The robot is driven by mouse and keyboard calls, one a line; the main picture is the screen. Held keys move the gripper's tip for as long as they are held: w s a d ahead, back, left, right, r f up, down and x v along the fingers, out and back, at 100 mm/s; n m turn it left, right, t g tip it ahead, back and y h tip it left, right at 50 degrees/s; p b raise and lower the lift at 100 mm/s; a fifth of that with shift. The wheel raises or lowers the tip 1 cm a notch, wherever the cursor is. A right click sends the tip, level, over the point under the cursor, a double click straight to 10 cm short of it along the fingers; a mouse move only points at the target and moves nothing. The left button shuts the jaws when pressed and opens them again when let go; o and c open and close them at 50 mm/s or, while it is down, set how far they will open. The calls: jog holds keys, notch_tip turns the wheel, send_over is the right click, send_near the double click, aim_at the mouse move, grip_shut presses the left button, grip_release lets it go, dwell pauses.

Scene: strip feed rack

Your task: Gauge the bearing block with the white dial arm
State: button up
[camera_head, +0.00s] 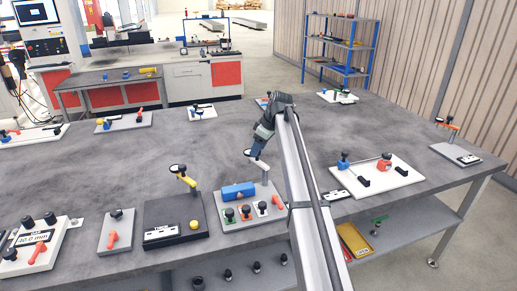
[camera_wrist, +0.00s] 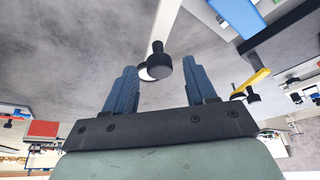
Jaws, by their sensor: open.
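The bearing block is likely the blue block (camera_head: 238,191) on a light grey plate (camera_head: 226,224) at the table's front; part of it shows at the top right of the wrist view (camera_wrist: 234,14). The white dial arm (camera_head: 264,172) stands at that plate's right rear, with a round dial at its end. In the wrist view the arm (camera_wrist: 166,22) ends in a black knob (camera_wrist: 158,66) and a white disc. My gripper (camera_head: 255,152) is open at the dial end. Its fingers (camera_wrist: 157,72) appear on either side of the knob; I see no contact.
Green, white and orange-based black knobs (camera_head: 246,212) line the plate's front. A black stand with a yellow dial arm (camera_head: 184,177) is to its left. A white plate with blue and red parts (camera_head: 372,178) is to the right.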

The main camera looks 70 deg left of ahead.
jog(key=shift+s+a+f, duration=0.1)
jog(key=shift+f, duration=0.25)
grip_shut()
dwell(0.4)
